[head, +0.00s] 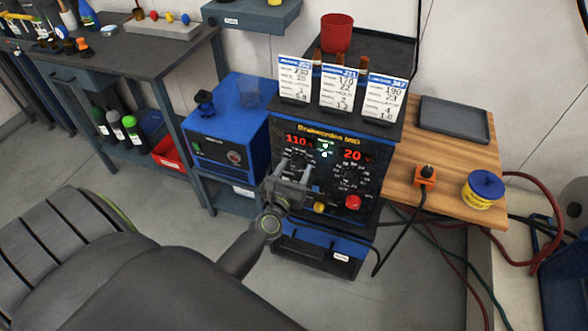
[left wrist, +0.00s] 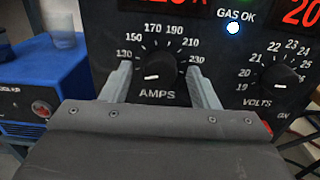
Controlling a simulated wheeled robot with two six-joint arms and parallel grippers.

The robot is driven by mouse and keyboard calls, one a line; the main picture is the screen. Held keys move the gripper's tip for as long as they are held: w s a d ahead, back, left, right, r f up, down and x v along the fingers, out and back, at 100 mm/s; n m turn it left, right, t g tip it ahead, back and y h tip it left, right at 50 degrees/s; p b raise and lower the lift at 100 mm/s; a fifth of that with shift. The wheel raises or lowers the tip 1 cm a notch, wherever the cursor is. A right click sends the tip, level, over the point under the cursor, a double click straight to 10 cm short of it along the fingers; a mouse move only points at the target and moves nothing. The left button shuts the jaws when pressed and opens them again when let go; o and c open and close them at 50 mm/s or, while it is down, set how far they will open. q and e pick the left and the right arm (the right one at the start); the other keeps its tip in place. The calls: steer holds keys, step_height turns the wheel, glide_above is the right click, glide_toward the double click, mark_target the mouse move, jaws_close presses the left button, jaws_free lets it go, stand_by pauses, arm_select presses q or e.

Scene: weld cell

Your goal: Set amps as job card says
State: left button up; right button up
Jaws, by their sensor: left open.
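The welder (head: 322,133) has a black front panel with red displays; the left one reads about 110, the right one 20. The amps knob (left wrist: 157,66) is black, its white mark pointing to the lower left, below the 130 label. The volts knob (head: 351,176) is to its right. My left gripper (head: 294,168) is open in front of the panel. In the left wrist view its fingers stand either side of the amps knob, with gaps showing. My right gripper is out of view.
A blue box unit (head: 232,130) stands left of the welder. A red cup (head: 337,33) is behind the cards. Cables hang at right.

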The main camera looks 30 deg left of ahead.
arm_select(q)
steer(key=c, duration=1)
